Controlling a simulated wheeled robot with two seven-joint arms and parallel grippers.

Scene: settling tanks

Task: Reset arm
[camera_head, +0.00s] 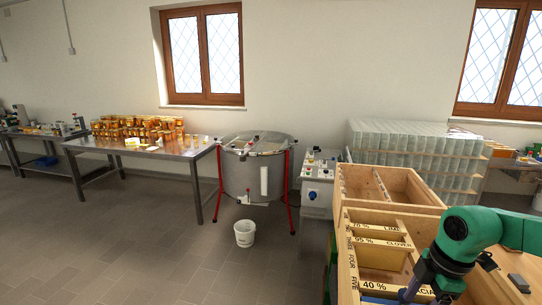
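My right arm, with a green upper part, comes in at the lower right over a wooden box (349,270) with labelled compartments. Its dark gripper (412,288) points down and to the left, above or in the near compartments. The fingertips are small and partly cut off, so I cannot tell whether they are open, or whether they hold anything. My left gripper is not in view.
A wooden crate (391,170) stands behind the box. A steel tank (240,175) on red legs stands at the middle, with a white bucket (244,234) before it. A metal table (110,143) holds several amber jars (165,123). The left floor is clear.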

